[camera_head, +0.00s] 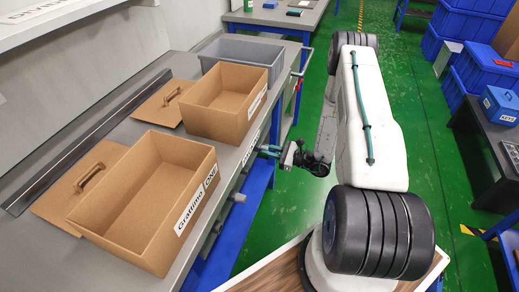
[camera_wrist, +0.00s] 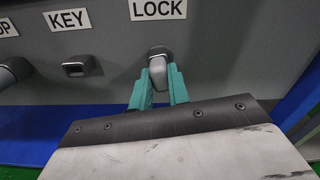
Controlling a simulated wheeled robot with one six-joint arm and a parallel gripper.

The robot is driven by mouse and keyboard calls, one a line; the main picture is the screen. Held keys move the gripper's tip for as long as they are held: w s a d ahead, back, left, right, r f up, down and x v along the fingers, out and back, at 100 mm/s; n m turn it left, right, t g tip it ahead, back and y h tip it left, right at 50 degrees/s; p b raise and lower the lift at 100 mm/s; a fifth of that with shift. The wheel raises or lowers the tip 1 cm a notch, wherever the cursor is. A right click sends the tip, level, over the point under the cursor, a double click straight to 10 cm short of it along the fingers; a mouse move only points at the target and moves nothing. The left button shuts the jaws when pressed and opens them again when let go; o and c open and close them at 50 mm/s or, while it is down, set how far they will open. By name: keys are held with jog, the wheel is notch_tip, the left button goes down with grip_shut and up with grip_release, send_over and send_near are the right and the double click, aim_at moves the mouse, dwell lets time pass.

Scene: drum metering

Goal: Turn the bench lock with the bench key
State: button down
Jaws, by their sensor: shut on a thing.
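My gripper (camera_wrist: 159,84), with teal fingers, is shut on the grey bow of the bench key (camera_wrist: 158,72). The key is at the bench lock (camera_wrist: 157,50), directly under the LOCK label (camera_wrist: 158,9) on the bench's grey front. Its shaft is hidden, so I cannot tell how deep it sits or how far it is turned. Left of it, the key holder (camera_wrist: 79,66) under the KEY label (camera_wrist: 68,19) looks empty. In the head view my gripper (camera_head: 264,151) is at the bench front, and the key and lock are too small to make out.
On the bench (camera_head: 225,165) stand two open brown boxes (camera_head: 150,215) (camera_head: 215,110) with lids beside them, and a grey bin (camera_head: 243,52). Another grey fitting (camera_wrist: 12,72) is at the wrist view's left. Blue crates (camera_head: 485,70) and a dark table stand right. Green floor lies between.

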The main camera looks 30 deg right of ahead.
jog(key=m, duration=0.2)
jog(key=shift+m, duration=0.3)
jog(key=shift+w, duration=0.1)
dwell(1.1)
jog(key=c, duration=1.3)
grip_release()
jog(key=shift+a, duration=0.1)
jog(key=shift+o, duration=0.2)
jog(key=v, duration=0.7)
jog(key=shift+s+d, duration=0.3)
